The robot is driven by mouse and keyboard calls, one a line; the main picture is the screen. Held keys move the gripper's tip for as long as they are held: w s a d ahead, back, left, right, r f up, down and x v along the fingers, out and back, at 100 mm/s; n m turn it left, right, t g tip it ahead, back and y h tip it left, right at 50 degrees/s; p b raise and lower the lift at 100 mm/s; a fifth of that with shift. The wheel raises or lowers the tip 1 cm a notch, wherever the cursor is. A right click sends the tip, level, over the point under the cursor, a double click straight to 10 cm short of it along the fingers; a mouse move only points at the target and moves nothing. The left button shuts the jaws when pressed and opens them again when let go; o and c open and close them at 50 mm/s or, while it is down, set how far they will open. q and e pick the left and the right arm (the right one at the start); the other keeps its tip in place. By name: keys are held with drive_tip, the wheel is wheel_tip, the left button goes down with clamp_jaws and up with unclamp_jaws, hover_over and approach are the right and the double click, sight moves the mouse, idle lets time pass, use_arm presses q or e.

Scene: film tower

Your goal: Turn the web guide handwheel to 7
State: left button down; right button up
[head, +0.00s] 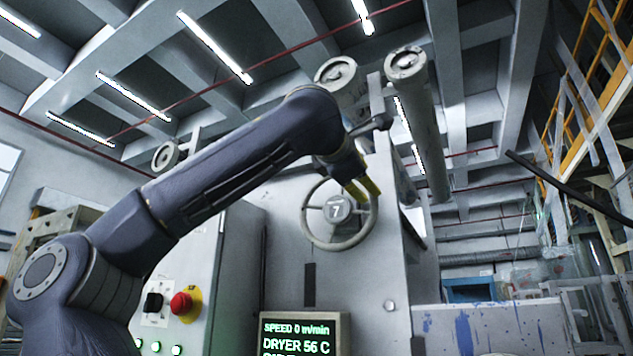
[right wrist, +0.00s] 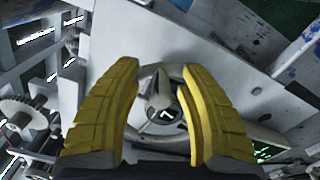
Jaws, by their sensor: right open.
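The web guide handwheel (head: 314,236) is a pale grey spoked wheel on the front of a grey machine panel. Its round hub (head: 337,210) shows a white 7, which reads upright in the head view. My right gripper (head: 366,189) has yellow fingers and is at the upper right part of the wheel. In the right wrist view my open right gripper (right wrist: 163,100) has a finger on each side of the hub (right wrist: 163,115) and a pale pointed part of the wheel (right wrist: 155,82). I cannot tell whether the fingers touch the wheel. My left gripper is not in view.
A display (head: 303,335) below the wheel reads SPEED 0 m/min and DRYER 56 C. A cabinet at the left carries a red button (head: 181,303) and a black switch (head: 152,302). Large rollers (head: 408,70) project above the wheel. Yellow railings (head: 585,85) stand at the right.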

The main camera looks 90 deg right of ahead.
drive_tip(key=v, duration=1.2)
idle(0.5)
